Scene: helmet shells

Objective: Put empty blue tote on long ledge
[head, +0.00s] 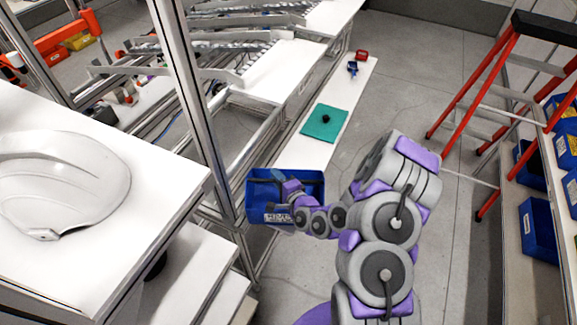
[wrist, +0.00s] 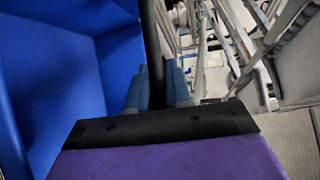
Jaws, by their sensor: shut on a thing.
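The blue tote (head: 262,213) is in my gripper near the middle of the head view, with a white label on its front. Its visible inside looks empty, though my gripper hides part of it. My gripper (head: 296,200) is shut on the tote's wall. In the wrist view, the two blue-grey fingertips (wrist: 160,85) are around the tote's dark rim, with the blue inside of the tote (wrist: 60,80) to the left. The long white ledge (head: 308,155) runs away behind the tote, and the tote overlaps its near end in the head view. I cannot tell whether they touch.
On the ledge lie a teal mat (head: 325,123) with a black knob, a blue clamp-like item (head: 352,69) and a red item (head: 361,55). A white helmet shell (head: 62,180) sits on the left table. A red ladder (head: 500,90) and blue bins (head: 538,230) stand right.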

